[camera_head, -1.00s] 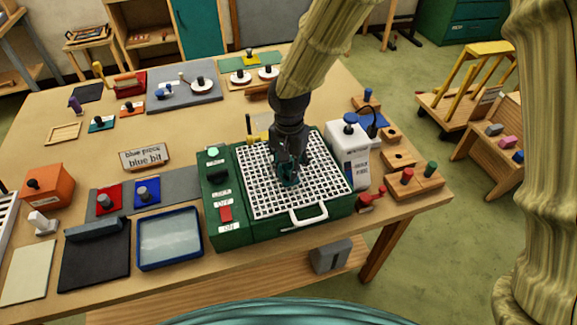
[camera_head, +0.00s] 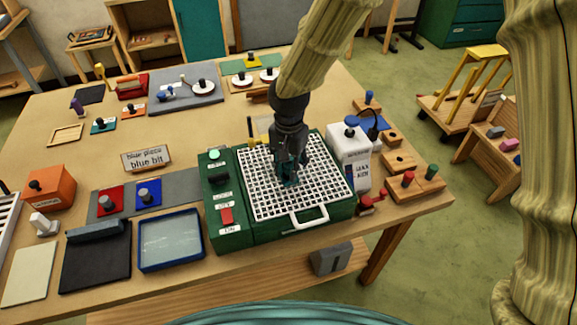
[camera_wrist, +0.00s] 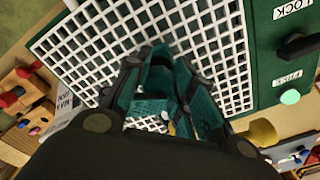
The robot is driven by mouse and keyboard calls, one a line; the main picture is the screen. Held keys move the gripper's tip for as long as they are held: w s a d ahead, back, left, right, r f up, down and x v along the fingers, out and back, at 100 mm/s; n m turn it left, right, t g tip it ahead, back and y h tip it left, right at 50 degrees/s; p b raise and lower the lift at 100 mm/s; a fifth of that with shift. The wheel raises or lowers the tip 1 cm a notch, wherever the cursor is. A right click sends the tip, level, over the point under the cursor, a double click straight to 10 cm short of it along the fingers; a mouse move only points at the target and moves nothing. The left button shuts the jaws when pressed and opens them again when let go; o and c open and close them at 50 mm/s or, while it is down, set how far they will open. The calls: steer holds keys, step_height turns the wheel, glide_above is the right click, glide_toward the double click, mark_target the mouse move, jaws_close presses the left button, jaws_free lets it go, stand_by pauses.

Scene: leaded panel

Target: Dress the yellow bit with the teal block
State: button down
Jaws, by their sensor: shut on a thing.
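My gripper (camera_head: 289,178) points down at the middle of the white grid (camera_head: 262,205) on top of the green machine (camera_head: 232,236). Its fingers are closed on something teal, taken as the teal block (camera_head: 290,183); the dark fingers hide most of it. In the wrist view the fingers (camera_wrist: 165,100) are close together over the grid, with teal surfaces between and along them. Whether the block touches anything at the grid is hidden. A yellow piece (camera_head: 263,127) shows behind the machine; I cannot tell if it is the yellow bit. No yellow bit shows at the grid.
The machine has a red switch (camera_head: 226,215), a lit green button (camera_head: 214,155) and a front handle (camera_head: 309,217). A white bottle-like container (camera_head: 348,158) stands close on its right. A blue-rimmed tray (camera_head: 170,263) lies left. A sign (camera_head: 147,159) reads "blue piece, blue bit".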

steer(key=shift+w+d+p, duration=0.2)
steer(key=shift+w+d, duration=0.05)
steer(key=shift+d, duration=0.4)
steer(key=shift+w+d+p, duration=0.15)
steer(key=shift+w+d, duration=0.05)
steer(key=shift+d, duration=0.45)
stand_by(0.8)
steer(key=shift+s+a, duration=0.25)
steer(key=shift+a, duration=0.45)
steer(key=shift+s+a, duration=0.25)
steer(key=shift+a, duration=0.4)
stand_by(0.8)
steer(key=shift+w+d+p, duration=0.25)
steer(key=shift+d, duration=0.35)
steer(key=shift+w+d+p, duration=0.25)
steer(key=shift+d, duration=0.3)
stand_by(0.7)
steer(key=shift+s, duration=0.2)
steer(key=shift+s+d, duration=0.35)
steer(key=shift+s, duration=0.55)
steer(key=shift+s+r, duration=0.1)
steer(key=shift+s+d+r+p, duration=0.15)
steer(key=shift+s+r+p, duration=0.3)
steer(key=shift+r+p, duration=0.3)
steer(key=shift+s+d+r+p, duration=0.15)
steer(key=shift+s+r+p, duration=0.35)
steer(key=shift+r, duration=0.35)
steer(key=shift+s+d+r+p, duration=0.15)
steer(key=shift+s+r+p, duration=0.25)
steer(key=shift+r+p, duration=0.35)
